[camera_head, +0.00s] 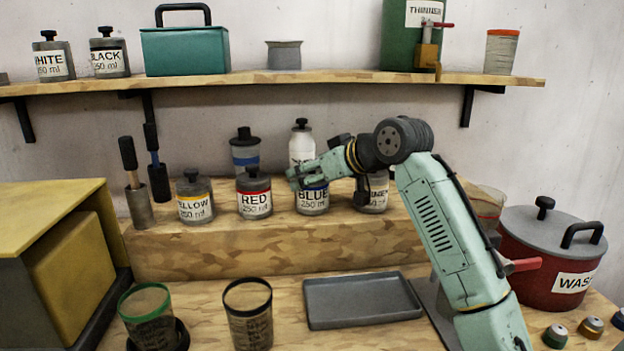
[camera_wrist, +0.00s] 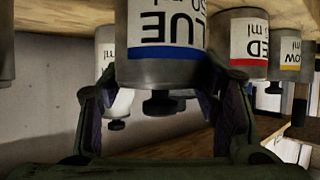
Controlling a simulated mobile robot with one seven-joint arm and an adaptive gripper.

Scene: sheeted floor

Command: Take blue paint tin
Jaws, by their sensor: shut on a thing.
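The blue paint tin (camera_head: 312,198) is a grey tin with a white BLUE label and a blue band, on the wooden step (camera_head: 200,255) between the red tin and another labelled bottle. My gripper (camera_head: 309,180) reaches over it from the right and is shut on its upper part, hiding its lid in the head view. In the upside-down wrist view, the blue tin (camera_wrist: 165,70) sits between the two fingers of my gripper (camera_wrist: 162,100), its dark cap showing. The tin looks upright; I cannot tell whether its base is clear of the step.
The red tin (camera_head: 254,195) and yellow tin (camera_head: 195,200) stand left. A grey bottle (camera_head: 374,194) is close on the right, partly hidden by my arm. A white bottle (camera_head: 301,145) stands behind. An empty grey tray (camera_head: 362,299) lies in front, below the step.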

